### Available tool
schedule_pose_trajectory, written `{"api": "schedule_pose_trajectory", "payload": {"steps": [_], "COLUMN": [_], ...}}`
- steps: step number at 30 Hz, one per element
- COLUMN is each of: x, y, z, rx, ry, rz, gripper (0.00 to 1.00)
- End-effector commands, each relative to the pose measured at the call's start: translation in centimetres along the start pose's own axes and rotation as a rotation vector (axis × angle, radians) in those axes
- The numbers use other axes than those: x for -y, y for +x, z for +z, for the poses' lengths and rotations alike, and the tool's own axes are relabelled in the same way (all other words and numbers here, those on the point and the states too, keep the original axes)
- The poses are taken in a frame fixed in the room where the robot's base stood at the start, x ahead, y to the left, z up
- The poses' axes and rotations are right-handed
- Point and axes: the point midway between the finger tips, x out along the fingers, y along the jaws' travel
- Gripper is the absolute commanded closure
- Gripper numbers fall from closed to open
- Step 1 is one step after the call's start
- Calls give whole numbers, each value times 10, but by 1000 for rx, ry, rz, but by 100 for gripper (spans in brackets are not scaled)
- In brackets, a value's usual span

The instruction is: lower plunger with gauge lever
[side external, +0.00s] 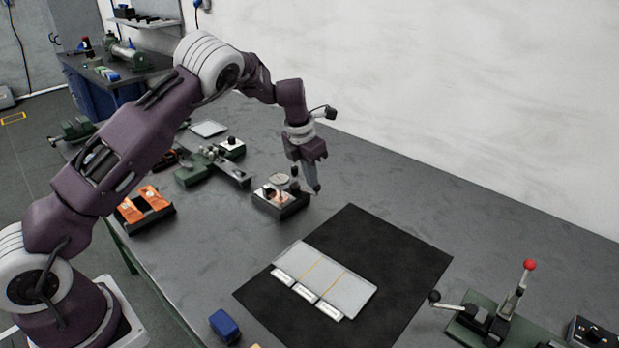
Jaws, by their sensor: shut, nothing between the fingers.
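The gauge (279,178) has a round pale dial on a small dark base (294,210) and stands on the grey table. A small dark knob shows at the dial's right, which may be its lever. The plunger is too small to make out. My gripper (316,187) is shut and empty, pointing down just right of the gauge. I cannot tell whether its fingertips touch the gauge or stand apart.
A black mat (400,245) with a light three-part plate (345,292) lies in front. A green vise-like device (200,170) and a holder with orange pieces (143,204) are left. A red-knobbed lever press (500,310) stands right. A blue block (224,325) lies near the front edge.

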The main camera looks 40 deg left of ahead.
Motion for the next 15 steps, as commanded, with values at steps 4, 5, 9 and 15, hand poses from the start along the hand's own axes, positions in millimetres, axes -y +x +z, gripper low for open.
{"api": "schedule_pose_trajectory", "payload": {"steps": [4,5,9,15], "x": [0,0,0,0], "y": [1,2,2,2], "z": [2,2,3,5], "rx": [-2,-2,-3,-2], "ry": [1,1,1,2], "rz": [-1,-2,-3,-4], "gripper": [100,100,100,100]}}
